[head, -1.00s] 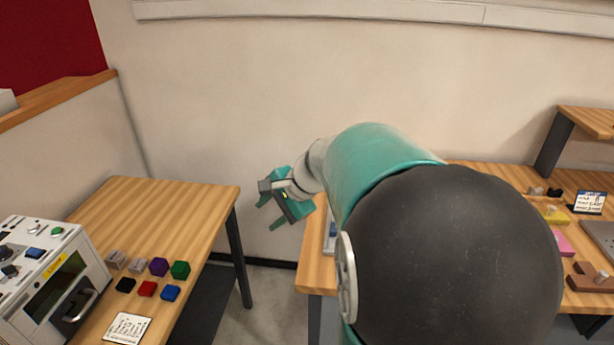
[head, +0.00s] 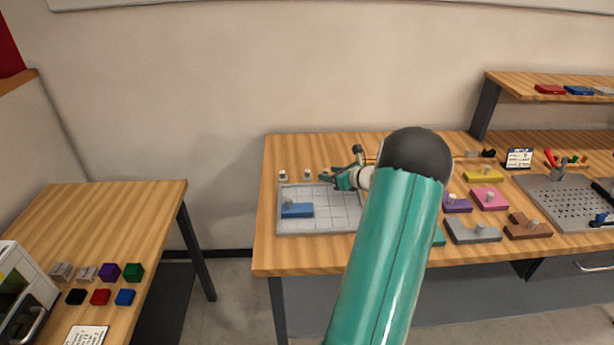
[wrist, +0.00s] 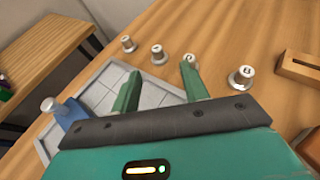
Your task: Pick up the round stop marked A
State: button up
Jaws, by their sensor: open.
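Several small round metal stops stand in a row on the wooden table in the wrist view: one at the far left (wrist: 127,44), a second (wrist: 158,55), a third (wrist: 190,62) partly hidden behind my right fingertip, and a larger-looking one at the right (wrist: 240,78). The right one's top letter looks like B; I cannot read which is A. Two stops also show in the head view, left (head: 283,175) and right (head: 308,174). My gripper (wrist: 159,76) is open and empty, its fingers pointing toward the row. In the head view my gripper (head: 337,178) is just right of those two stops.
A pale gridded plate (head: 335,205) lies in front of the stops, with a blue block (head: 297,211) on it. A wooden block (wrist: 297,68) lies at the wrist view's right. Coloured blocks and a perforated plate (head: 565,205) fill the table's right. A gap separates the left table (head: 120,215).

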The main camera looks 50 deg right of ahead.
aim_at(308, 172)
jog(key=x, duration=0.4)
jog(key=shift+w+f, duration=0.1)
jog(key=shift+w, duration=0.15)
jog(key=x, duration=0.5)
jog(key=shift+w+a+f, duration=0.15)
jog(key=shift+w+a, duration=0.05)
jog(key=shift+c, duration=0.5)
grip_shut()
